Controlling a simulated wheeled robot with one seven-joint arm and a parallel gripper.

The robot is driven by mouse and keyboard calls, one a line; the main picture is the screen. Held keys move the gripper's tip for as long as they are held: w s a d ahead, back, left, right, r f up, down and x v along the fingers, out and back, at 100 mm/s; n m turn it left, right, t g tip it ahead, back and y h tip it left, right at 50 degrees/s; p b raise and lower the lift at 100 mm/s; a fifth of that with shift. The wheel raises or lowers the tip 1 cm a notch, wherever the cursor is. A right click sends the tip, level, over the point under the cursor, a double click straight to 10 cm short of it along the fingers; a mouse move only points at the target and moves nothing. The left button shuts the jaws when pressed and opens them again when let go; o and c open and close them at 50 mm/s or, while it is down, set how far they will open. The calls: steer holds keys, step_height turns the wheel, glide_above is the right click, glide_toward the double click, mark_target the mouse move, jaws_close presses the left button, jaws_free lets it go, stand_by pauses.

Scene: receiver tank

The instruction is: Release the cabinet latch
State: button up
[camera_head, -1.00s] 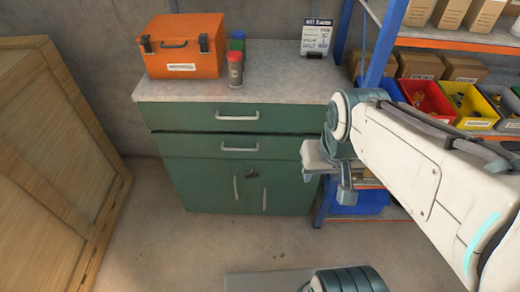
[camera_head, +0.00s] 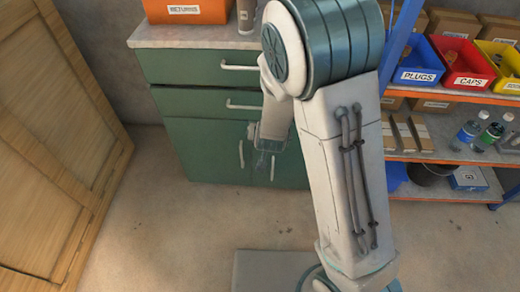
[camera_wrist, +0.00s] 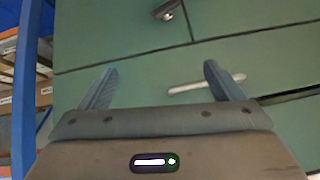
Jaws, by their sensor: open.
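The green cabinet (camera_head: 215,150) stands against the back wall, with two drawers above two doors. In the wrist view, which is upside down, the latch (camera_wrist: 168,10) is a dark and metallic piece at the top edge, partly cut off, beside the seam between the doors. My gripper (camera_wrist: 160,70) is open and empty in front of the cabinet, its fingers pointing toward the lower drawer and the doors. The latch lies beyond the fingertips, apart from them. In the head view my gripper (camera_head: 267,155) is partly visible before the doors, and my arm hides the latch.
The lower drawer's handle (camera_wrist: 205,85) shows behind the right finger in the wrist view. A door handle (camera_head: 241,153) is left of my gripper. Blue-framed shelving (camera_head: 440,156) stands on the right, a wooden panel (camera_head: 50,150) on the left. Floor before the cabinet is mostly clear.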

steer(key=s+a+f+n+t+h+b, duration=0.2)
steer(key=f+n+t+b, duration=0.6)
steer(key=f, duration=1.3)
steer(key=w+m+t+y+b, duration=0.1)
steer(key=w+m+b, duration=0.1)
steer(key=w, duration=1.1)
steer(key=shift+w+a+r+t+b, duration=0.15)
steer(key=shift+w+a+t+b, duration=0.25)
steer(key=shift+b, duration=0.4)
steer(key=shift+s, duration=0.15)
